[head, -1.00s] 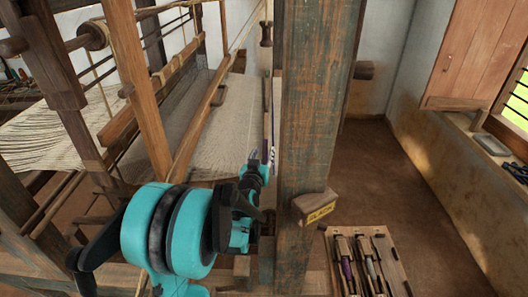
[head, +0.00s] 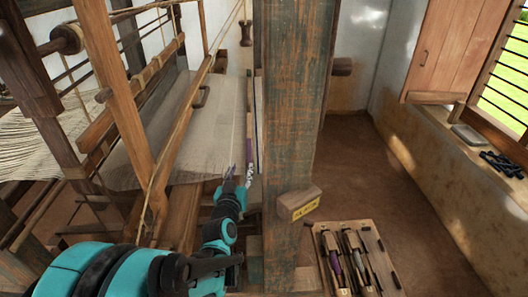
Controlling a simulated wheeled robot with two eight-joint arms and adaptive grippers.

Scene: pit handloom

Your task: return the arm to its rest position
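My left arm comes in from the lower left, and its teal and black gripper (head: 233,182) is beside the thick upright post, on the loom side. The gripper is small and seen from behind, so I cannot tell whether its fingers are open or shut. Small purple and whitish-blue shapes show near its tips, and I cannot tell if it touches them. The pale woven cloth (head: 190,125) on the loom lies beyond and to the left of it. My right gripper is not in view.
The worn wooden post (head: 288,130) stands close on the right of the arm, with a yellow-labelled wooden block (head: 299,201) on it. A wooden tray (head: 374,239) holding several shuttles sits lower right. Dark items (head: 502,164) lie on the window ledge. The floor at right is clear.

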